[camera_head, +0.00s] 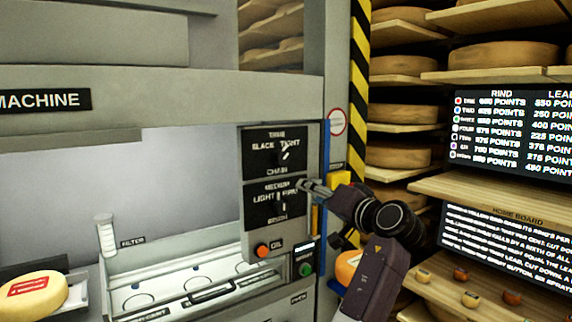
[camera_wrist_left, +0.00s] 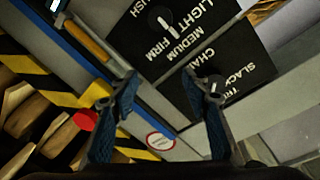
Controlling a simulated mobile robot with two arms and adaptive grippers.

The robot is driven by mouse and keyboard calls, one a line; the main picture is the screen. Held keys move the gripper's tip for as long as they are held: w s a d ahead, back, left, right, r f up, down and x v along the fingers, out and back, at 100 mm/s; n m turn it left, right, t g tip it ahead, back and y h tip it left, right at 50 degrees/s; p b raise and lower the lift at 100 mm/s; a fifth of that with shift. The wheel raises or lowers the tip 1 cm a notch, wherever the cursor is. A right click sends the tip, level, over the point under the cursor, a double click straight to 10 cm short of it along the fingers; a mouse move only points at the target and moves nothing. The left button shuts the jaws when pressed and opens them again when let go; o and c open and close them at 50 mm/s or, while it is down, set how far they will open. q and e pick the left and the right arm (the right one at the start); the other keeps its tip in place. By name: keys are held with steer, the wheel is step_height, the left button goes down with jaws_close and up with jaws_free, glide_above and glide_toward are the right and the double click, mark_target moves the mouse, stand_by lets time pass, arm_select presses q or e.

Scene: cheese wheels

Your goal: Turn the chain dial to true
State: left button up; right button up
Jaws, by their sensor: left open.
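The chain dial (camera_head: 284,153) sits on the upper black plate of the control panel, with TRUE above, SLACK left and TIGHT right. Its pale pointer leans up and to the right, between TRUE and TIGHT. In the left wrist view the chain dial (camera_wrist_left: 213,87) is beside the right-hand finger, which partly covers it. My left gripper (camera_head: 304,185) is at the panel's right side, below and right of the chain dial. In the wrist view my left gripper (camera_wrist_left: 160,82) is open with nothing between its fingers. Contact with the dial cannot be told. My right gripper is not seen.
Below is a brush dial (camera_head: 282,201) with LIGHT, MEDIUM and FIRM; its pointer is near vertical. An orange button (camera_head: 262,250) and a green button (camera_head: 305,269) sit lower. A striped post (camera_head: 357,80) and cheese shelves (camera_head: 400,155) stand right. A cheese (camera_head: 32,292) lies lower left.

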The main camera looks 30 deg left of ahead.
mark_target(284, 159)
arm_select(q)
steer(key=s+a+r+n+g+y, duration=0.1)
steer(key=s+r+n+g, duration=0.2)
steer(key=r, duration=0.5)
steer(key=shift+t, duration=0.7)
steer(key=x, duration=0.2)
steer(key=p+x, duration=0.1)
steer(key=x, duration=0.2)
steer(key=s+p+x, duration=0.1)
steer(key=x, duration=0.1)
steer(key=shift+w+a+r, duration=0.1)
steer(key=shift+a, duration=0.25)
steer(key=shift+c, duration=0.4)
steer(key=c, duration=1)
